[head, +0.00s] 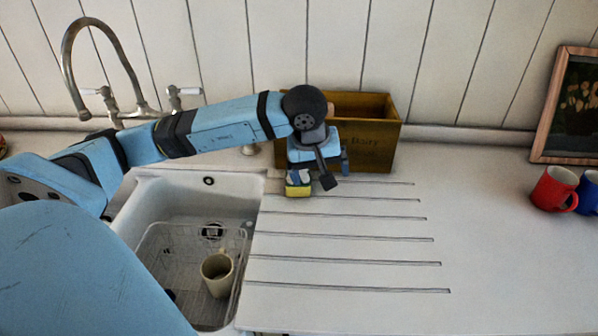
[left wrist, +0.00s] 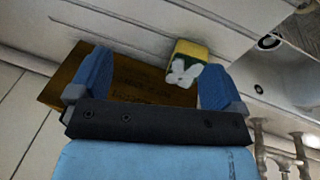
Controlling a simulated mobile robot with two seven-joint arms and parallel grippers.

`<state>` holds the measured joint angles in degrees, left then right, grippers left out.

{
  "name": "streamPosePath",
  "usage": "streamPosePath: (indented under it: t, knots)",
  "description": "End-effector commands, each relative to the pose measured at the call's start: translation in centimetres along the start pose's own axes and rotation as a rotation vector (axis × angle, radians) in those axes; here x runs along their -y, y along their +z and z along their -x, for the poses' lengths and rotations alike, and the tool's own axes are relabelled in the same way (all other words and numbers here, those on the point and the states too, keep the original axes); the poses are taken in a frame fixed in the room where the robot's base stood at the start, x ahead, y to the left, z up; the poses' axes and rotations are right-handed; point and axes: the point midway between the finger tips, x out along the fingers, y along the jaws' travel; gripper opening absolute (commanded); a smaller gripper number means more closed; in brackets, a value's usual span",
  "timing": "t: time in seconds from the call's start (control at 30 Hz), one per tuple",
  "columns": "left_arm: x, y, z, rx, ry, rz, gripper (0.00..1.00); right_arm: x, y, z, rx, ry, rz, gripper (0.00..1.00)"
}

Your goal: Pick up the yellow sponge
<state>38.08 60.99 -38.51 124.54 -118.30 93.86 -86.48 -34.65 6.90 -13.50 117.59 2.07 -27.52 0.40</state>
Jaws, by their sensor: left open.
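The yellow sponge (head: 298,190) lies on the grooved drainboard, near the right edge of the sink and in front of the wooden box. In the left wrist view the sponge (left wrist: 188,62) shows yellow and dark green sides with a white patch. My left gripper (head: 335,178) is above the drainboard just right of the sponge, partly hiding it in the head view. In the left wrist view my left gripper (left wrist: 155,85) has its blue fingers wide apart, and the sponge appears beyond them, nearer the right finger. Nothing is held. My right gripper is in neither view.
A wooden box (head: 376,150) stands behind the gripper against the wall. The white sink (head: 150,195) at left holds a wire rack and a cream mug (head: 217,272). A tap (head: 72,60) rises behind it. Red (head: 553,190) and blue (head: 588,193) mugs stand far right; the drainboard front is clear.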

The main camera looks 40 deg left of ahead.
Motion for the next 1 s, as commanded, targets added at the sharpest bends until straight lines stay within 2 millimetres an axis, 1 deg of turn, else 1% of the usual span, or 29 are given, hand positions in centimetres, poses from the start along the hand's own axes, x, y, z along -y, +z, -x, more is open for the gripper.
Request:
streamPosePath:
  t: [0.03,0.1,0.2,0.27,0.37,0.5,0.6,0.7,0.87,1.0]
  knots:
    - [1.3,-1.9,0.5,-0.078,-0.064,-0.020,0.96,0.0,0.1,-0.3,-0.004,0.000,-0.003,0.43]
    - [2.6,-3.7,1.4,-0.153,-0.136,-0.039,0.96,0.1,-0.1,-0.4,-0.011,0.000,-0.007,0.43]
    - [3.6,-4.9,2.0,-0.205,-0.193,-0.050,0.96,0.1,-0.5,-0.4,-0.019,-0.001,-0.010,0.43]
    - [3.9,-5.3,1.6,-0.214,-0.207,-0.053,0.96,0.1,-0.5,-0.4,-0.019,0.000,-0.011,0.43]
    - [4.3,-5.6,0.1,-0.214,-0.212,-0.051,0.96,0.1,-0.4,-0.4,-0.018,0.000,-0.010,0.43]
    - [4.8,-6.2,-2.6,-0.211,-0.209,-0.052,0.96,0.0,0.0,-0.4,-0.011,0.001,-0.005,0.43]
    - [5.1,-6.6,-4.3,-0.212,-0.208,-0.050,0.96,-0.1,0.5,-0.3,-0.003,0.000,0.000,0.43]
    - [5.3,-6.9,-5.4,-0.212,-0.207,-0.051,0.96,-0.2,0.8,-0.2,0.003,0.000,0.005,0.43]
    - [5.5,-7.2,-6.2,-0.213,-0.204,-0.052,0.96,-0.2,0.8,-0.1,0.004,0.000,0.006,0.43]
    - [5.9,-8.0,-8.0,-0.211,-0.205,-0.050,0.96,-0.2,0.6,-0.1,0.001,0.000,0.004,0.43]
